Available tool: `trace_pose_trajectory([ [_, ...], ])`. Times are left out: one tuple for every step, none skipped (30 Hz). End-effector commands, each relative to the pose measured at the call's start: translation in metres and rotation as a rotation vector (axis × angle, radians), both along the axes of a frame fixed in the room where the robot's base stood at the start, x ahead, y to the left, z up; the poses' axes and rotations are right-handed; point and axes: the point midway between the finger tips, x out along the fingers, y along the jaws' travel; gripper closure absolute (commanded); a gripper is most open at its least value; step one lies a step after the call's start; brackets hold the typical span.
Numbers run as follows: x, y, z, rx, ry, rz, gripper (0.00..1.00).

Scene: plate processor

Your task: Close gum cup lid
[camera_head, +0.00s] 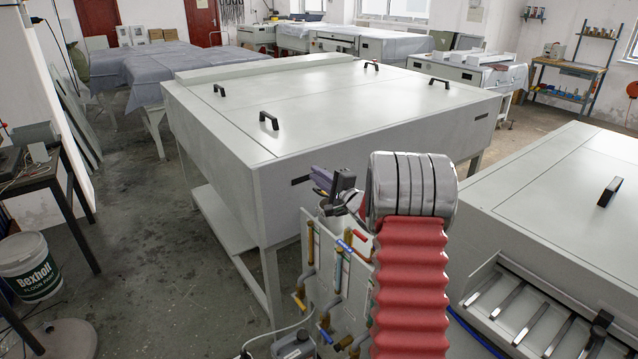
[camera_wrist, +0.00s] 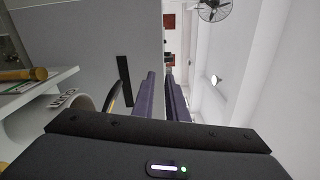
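In the wrist view, a pale round cup (camera_wrist: 82,99) with dark lettering stands at lower left, partly cut off by my gripper's body. The lettering is too slanted to read surely. A thin yellow and dark curved piece (camera_wrist: 113,100) rises between it and my left finger; I cannot tell if it is a lid edge. My gripper (camera_wrist: 160,76) has its two purple-grey fingers apart with nothing seen between them. They are beside the cup, to its right.
A large pale plate processor (camera_head: 330,110) with black handles fills the middle. Its side has a dark slot (camera_head: 301,180), near my gripper. A panel with brass valves (camera_head: 338,265) stands below my gripper. Another machine (camera_head: 560,210) is at right. Open floor (camera_head: 150,250) lies left.

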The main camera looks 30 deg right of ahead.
Motion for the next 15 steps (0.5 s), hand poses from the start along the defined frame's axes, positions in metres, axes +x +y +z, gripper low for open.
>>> trace_pose_trajectory([
  [-0.006, -0.013, 0.003, -0.003, -0.003, -0.018, 0.91],
  [-0.01, -0.021, 0.005, -0.005, -0.005, -0.029, 0.93],
  [-0.017, -0.033, 0.007, -0.011, -0.006, -0.043, 0.96],
  [-0.023, -0.041, 0.009, -0.021, -0.004, -0.048, 0.98],
  [-0.029, -0.051, 0.012, -0.033, -0.003, -0.055, 1.0],
  [-0.038, -0.061, 0.014, -0.068, 0.002, -0.055, 1.0],
  [-0.045, -0.068, 0.016, -0.103, 0.006, -0.052, 1.0],
  [-0.053, -0.076, 0.018, -0.15, 0.012, -0.047, 1.0],
  [-0.062, -0.082, 0.019, -0.217, 0.021, -0.033, 1.0],
  [-0.069, -0.087, 0.019, -0.271, 0.027, -0.022, 1.0],
  [-0.075, -0.09, 0.02, -0.327, 0.033, -0.008, 1.0],
  [-0.083, -0.093, 0.02, -0.403, 0.041, 0.013, 1.0],
  [-0.088, -0.094, 0.019, -0.459, 0.047, 0.029, 1.0],
  [-0.092, -0.094, 0.019, -0.515, 0.051, 0.048, 1.0],
  [-0.098, -0.094, 0.018, -0.589, 0.058, 0.074, 1.0],
])
